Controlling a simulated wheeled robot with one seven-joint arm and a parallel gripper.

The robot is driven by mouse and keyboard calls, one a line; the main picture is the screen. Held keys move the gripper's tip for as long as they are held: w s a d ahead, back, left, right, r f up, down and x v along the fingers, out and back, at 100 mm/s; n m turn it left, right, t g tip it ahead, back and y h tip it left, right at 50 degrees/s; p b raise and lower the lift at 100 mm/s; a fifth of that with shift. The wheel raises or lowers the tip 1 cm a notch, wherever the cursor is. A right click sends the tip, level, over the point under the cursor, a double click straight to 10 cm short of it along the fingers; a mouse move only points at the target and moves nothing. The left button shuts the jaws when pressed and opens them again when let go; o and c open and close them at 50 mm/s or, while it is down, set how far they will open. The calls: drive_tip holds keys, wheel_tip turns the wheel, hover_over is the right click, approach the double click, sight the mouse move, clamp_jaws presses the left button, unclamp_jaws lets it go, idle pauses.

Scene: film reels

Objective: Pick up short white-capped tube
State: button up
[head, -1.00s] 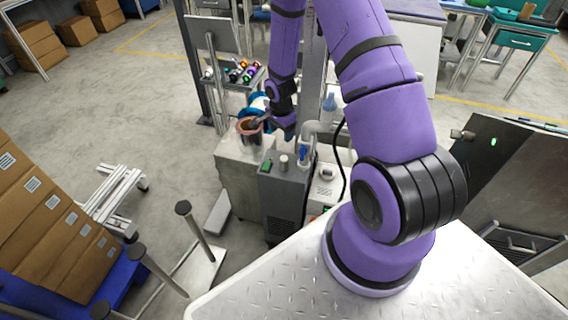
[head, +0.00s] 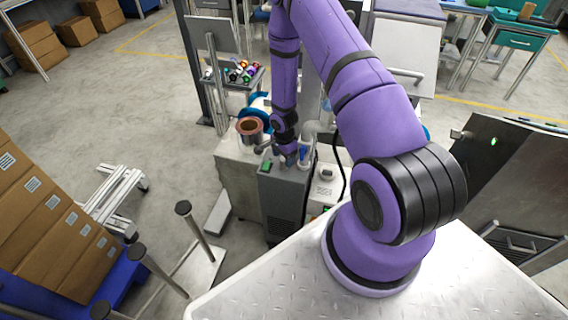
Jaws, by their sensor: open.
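The short white-capped tube is not visible; my gripper covers the spot on the dark machine (head: 283,195) where a small pale-topped upright piece showed earlier. My gripper (head: 281,155) is open, pointing down just above the machine's top. Whether anything is between its fingers is too small and hidden to tell.
A copper-coloured reel (head: 250,127) stands on a grey cabinet (head: 236,160) left of my gripper, with a blue reel (head: 258,104) behind it. A small shelf (head: 236,84) with colourful items is farther back.

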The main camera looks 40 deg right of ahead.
sight(284, 163)
drive_tip(key=shift+f, duration=2.3)
drive_tip(key=shift+c, duration=0.4)
drive_tip(key=c, duration=0.9)
